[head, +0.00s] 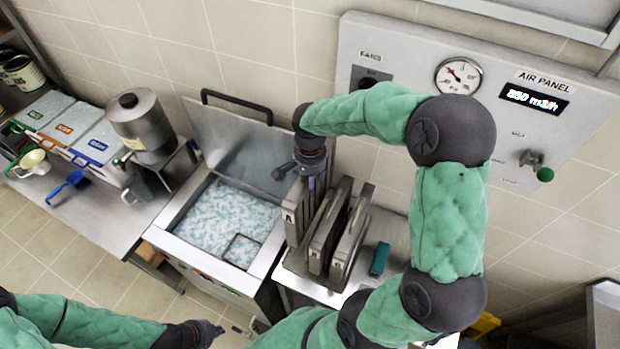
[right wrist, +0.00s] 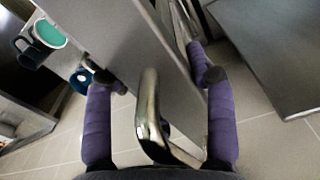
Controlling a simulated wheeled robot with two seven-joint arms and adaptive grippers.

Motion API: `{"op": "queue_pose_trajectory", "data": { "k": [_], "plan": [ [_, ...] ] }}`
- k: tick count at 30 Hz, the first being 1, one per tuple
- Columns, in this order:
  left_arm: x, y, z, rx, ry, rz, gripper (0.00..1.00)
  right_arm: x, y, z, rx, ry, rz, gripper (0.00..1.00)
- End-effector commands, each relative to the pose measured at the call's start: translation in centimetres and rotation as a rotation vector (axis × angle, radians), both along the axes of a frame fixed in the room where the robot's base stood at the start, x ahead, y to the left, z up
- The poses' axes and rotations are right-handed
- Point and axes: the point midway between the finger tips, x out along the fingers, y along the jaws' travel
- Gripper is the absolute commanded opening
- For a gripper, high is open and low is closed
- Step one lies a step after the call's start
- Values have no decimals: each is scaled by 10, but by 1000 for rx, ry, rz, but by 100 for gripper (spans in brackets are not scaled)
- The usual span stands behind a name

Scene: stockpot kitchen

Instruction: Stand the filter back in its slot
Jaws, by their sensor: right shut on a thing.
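My right gripper (head: 316,190) points down over a rack of upright grey metal filters. In the right wrist view its two purple fingers (right wrist: 160,112) are shut on the bent metal handle of a flat grey filter (right wrist: 135,45). In the head view that filter (head: 294,216) appears to be the leftmost slab. Two more filters (head: 326,236) (head: 350,246) stand upright to its right. The filters and gripper hide the slots, so I cannot tell whether the held filter's lower edge is in one. My left gripper (head: 207,332) is low at the bottom left, far from the rack; its fingers are too small to judge.
An open-lidded basin (head: 222,222) with blue-white contents stands left of the rack. A small green block (head: 380,258) lies right of the filters. A metal urn (head: 142,125) and lidded bins (head: 70,125) stand farther left. An air panel (head: 560,130) hangs on the wall behind.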

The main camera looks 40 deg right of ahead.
Motion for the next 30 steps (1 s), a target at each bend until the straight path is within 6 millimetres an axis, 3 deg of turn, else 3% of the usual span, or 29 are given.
{"op": "queue_pose_trajectory", "data": {
  "k": [11, 30],
  "plan": [
    [0, 0, -13, 0, 0, 0, 0, 1, -1, -27, -1, -2, 0, 0],
    [0, 0, -56, 0, 0, 0, 0, 1, -1, -75, -2, -5, 0, 0]
  ]
}}
